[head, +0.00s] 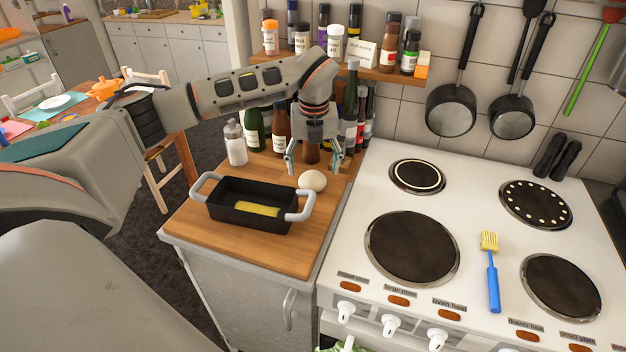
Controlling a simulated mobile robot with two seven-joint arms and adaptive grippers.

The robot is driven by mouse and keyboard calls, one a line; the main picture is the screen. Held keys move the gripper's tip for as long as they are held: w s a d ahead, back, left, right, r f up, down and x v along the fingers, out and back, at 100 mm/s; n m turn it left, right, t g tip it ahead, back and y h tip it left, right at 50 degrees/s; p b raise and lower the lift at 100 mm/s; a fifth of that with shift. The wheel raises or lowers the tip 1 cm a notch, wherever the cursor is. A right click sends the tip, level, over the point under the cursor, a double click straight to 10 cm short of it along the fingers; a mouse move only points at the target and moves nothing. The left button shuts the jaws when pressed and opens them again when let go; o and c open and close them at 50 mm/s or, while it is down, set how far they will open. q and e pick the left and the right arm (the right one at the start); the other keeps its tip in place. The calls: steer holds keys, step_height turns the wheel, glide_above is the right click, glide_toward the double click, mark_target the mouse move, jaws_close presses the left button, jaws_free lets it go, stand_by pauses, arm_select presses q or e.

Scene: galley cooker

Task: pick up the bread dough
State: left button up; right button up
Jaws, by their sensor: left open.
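The bread dough (312,181) is a small pale round ball on the wooden worktop (290,258), just behind the right end of a black loaf tin. My left gripper (312,168) reaches in from the left and points down, with its fingers spread. It is above and slightly behind the dough, and the dough shows in front of it. I cannot tell whether any finger touches the dough. My right gripper is not in view.
The black loaf tin (225,212) with grey handles and something yellow inside stands in front of the dough. Several bottles (255,130) stand close behind my gripper, below a spice shelf (375,72). The white cooker (470,200) on the right holds a blue brush (492,280).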

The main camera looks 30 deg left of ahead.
mark_target(313, 175)
arm_select(q)
steer(key=shift+w+a+f+p, duration=0.1)
steer(key=shift+a+f+p, duration=0.05)
steer(key=shift+f, duration=0.85)
steer(key=shift+w+a+f+p, duration=0.1)
steer(key=shift+f+p, duration=0.05)
steer(key=shift+f, duration=0.8)
steer(key=c, duration=1.3)
steer(key=shift+r, duration=0.15)
